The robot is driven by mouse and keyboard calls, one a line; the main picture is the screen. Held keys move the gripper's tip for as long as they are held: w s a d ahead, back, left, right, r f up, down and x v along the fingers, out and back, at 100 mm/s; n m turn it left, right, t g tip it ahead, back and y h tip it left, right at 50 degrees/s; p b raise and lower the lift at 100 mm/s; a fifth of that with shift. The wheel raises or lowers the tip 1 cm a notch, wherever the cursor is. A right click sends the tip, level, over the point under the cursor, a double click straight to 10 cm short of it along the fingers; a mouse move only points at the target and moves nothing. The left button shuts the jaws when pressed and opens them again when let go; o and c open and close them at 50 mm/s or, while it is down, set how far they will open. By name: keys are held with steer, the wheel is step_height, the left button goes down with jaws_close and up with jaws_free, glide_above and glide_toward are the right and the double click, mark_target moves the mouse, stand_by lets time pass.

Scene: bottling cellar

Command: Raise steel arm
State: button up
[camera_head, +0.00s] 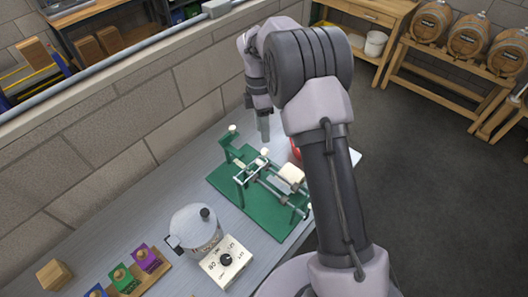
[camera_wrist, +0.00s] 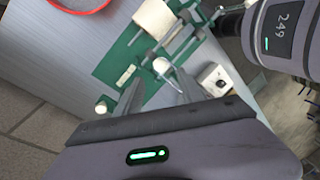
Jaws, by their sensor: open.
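A green bench device (camera_head: 222,183) stands on the grey worktop, with thin steel bars (camera_head: 271,186) across it and a cream roller (camera_head: 291,175) at its right. One pale knob (camera_head: 265,152) tops the steel part near the middle; another (camera_head: 232,128) tops the green post at the back. I cannot tell exactly which bar is the steel arm. My gripper (camera_head: 264,130) is above the back of the device, seen side-on. In the wrist view my gripper (camera_wrist: 160,90) has its fingers apart and empty, with a pale knob (camera_wrist: 162,66) showing between and beyond them; contact is not visible.
A red round object (camera_head: 296,149) sits behind the device, partly hidden by my arm. A steel pot (camera_head: 195,229) and a white control box (camera_head: 228,262) stand in front, with coloured blocks on a wooden rack (camera_head: 158,269) at the left. A brick wall (camera_head: 130,130) runs along the back.

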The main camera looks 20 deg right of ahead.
mark_target(264, 149)
steer(key=b+x, duration=0.1)
steer(key=x, duration=0.8)
steer(key=shift+s+f, duration=0.1)
steer(key=shift+f, duration=0.2)
jaws_close()
steer(key=shift+f, duration=0.15)
stand_by(0.7)
